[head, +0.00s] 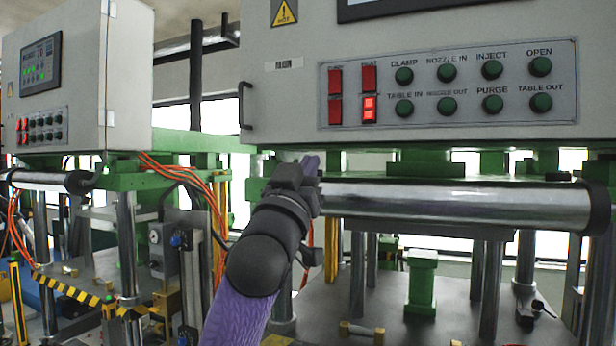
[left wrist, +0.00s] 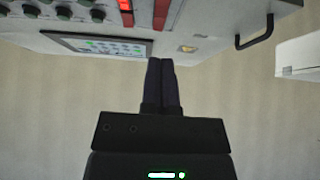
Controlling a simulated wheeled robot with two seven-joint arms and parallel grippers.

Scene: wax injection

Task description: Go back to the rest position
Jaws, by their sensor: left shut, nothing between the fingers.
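My left gripper (head: 309,163) is raised on its purple-sleeved arm in the middle of the head view, in front of the machine. It is just below the panel's red switches and beside the silver horizontal cylinder; I cannot tell the exact gap. In the left wrist view its two dark fingers (left wrist: 161,72) are together with nothing between them. The control panel (head: 448,86) has red switches at its left and several green buttons. The lower right red switch (head: 369,109) is lit. In the upside-down left wrist view the panel's edge shows at top left. My right gripper is not in view.
The silver cylinder (head: 455,203) crosses the machine at right, above a metal table (head: 390,300) with posts. A second machine (head: 85,75) stands at left, with orange cables (head: 165,172) and a yellow-black striped bar (head: 70,291). A black handle (head: 243,105) sticks out from the box.

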